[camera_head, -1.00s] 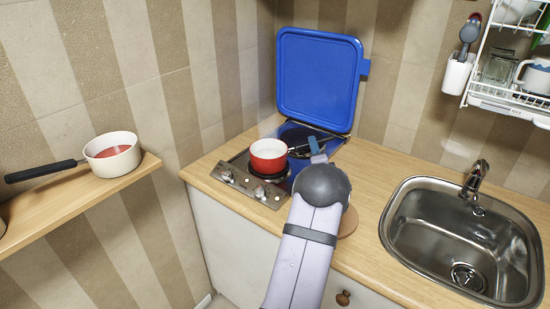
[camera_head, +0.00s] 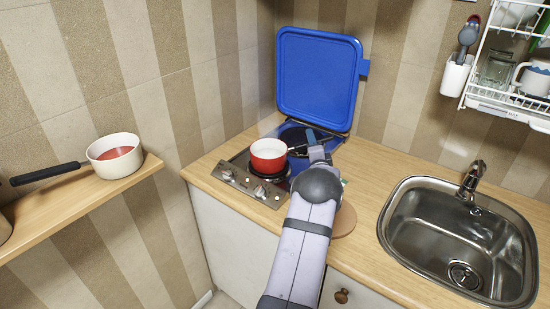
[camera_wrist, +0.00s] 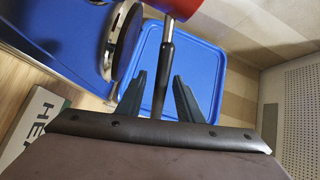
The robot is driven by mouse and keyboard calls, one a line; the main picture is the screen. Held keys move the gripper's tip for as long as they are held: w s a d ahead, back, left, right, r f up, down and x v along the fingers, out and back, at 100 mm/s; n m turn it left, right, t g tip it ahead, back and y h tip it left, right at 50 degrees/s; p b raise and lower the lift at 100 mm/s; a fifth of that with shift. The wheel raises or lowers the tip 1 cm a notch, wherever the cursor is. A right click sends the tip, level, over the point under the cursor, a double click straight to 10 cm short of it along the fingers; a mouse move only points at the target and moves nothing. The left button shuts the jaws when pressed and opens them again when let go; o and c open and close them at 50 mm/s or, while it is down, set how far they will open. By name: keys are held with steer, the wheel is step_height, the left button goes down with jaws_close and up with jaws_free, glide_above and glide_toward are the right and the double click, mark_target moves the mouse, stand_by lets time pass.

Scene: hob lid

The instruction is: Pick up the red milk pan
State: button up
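The red milk pan (camera_head: 268,157) has a white inside and a dark handle and sits on the hob (camera_head: 245,180), its handle pointing right. In the wrist view a piece of its red body shows at the top (camera_wrist: 178,7), with the handle (camera_wrist: 162,75) running down toward my gripper. My gripper (camera_head: 311,140) is at the handle. In the wrist view its two dark fingers (camera_wrist: 158,88) stand apart, one on each side of the handle, with a visible gap at the left finger. The handle's far end is hidden behind the gripper body.
The blue hob lid (camera_head: 318,78) stands raised behind the hob. A sink (camera_head: 455,235) with a tap (camera_head: 474,180) lies to the right. A cream pan (camera_head: 115,157) sits on a wooden shelf (camera_head: 85,200) at left. A round wooden board (camera_head: 344,222) lies beside my arm.

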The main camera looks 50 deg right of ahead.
jaws_close()
steer(key=shift+r+b, duration=0.85)
steer(key=shift+r, duration=4.35)
